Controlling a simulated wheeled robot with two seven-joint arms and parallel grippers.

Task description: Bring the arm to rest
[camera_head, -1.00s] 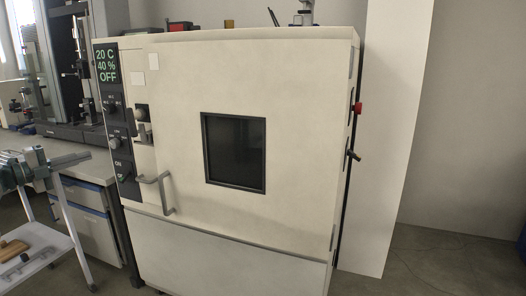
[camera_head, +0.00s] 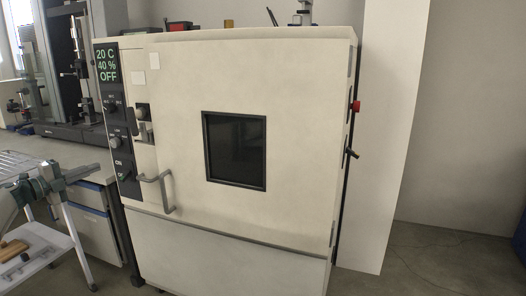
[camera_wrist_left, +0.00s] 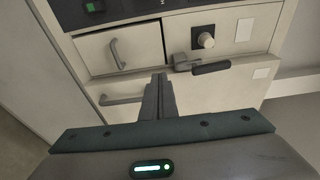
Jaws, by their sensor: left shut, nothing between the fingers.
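My left arm comes in from the left edge of the head view. Its gripper (camera_head: 94,168) is shut and empty, in the air in front of the bench and left of the chamber's control panel. In the left wrist view the two fingers (camera_wrist_left: 158,88) lie together with nothing between them. The cream test chamber (camera_head: 180,90) stands ahead with its door closed and its display (camera_head: 107,66) reading 20 C, 40 %, OFF. The gripper is apart from the door handle (camera_head: 166,192). My right gripper is in neither view.
A white trolley (camera_head: 62,262) with small items on it stands below my left arm. A grey bench (camera_head: 98,172) with drawers and a dark testing machine (camera_head: 75,70) are behind it. Open floor (camera_head: 440,262) lies to the right of the chamber.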

